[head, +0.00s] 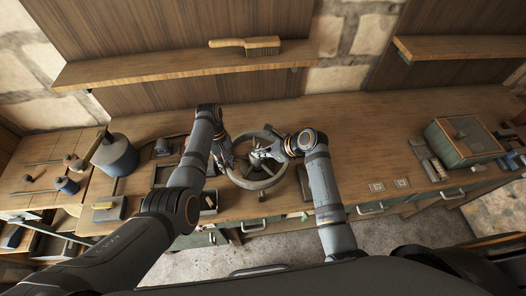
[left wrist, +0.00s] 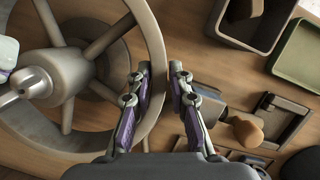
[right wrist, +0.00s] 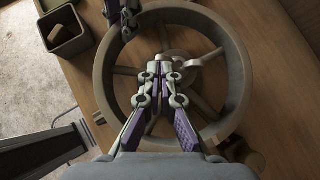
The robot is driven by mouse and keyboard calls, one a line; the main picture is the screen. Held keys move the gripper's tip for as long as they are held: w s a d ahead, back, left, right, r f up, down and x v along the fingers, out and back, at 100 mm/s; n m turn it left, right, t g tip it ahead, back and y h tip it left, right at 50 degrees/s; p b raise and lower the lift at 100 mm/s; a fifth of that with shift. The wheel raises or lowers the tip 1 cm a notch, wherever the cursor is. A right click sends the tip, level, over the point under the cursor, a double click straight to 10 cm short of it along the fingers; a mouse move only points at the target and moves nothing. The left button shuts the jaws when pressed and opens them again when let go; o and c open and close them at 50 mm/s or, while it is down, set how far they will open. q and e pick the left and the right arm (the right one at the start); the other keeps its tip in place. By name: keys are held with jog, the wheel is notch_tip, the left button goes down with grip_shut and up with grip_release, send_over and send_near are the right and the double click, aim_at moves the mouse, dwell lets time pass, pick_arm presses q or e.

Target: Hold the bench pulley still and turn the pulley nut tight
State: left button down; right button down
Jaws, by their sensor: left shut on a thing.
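The bench pulley (head: 236,178) is a large grey spoked wheel lying flat near the front of the bench. My left gripper (left wrist: 160,72) is shut on its rim (left wrist: 157,45), one finger on each side. The pulley nut sits at the hub, with a pale arm (right wrist: 206,58) sticking out; its metal also shows in the left wrist view (left wrist: 22,90). My right gripper (right wrist: 161,70) is over the hub, its fingertips drawn together beside the nut. Whether the nut is between them is hidden. In the head view, my left gripper (head: 226,158) is at the rim's left side.
A dark open bin (right wrist: 63,32) stands close to the pulley. A green case (head: 462,140) stands to the right and a blue-grey mallet head (head: 115,155) to the left. A brush (head: 246,45) lies on the shelf above. The bench right of my right arm has free room.

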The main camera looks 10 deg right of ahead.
jog(key=shift+s+a, duration=0.15)
jog(key=shift+a, duration=1.1)
dwell(1.0)
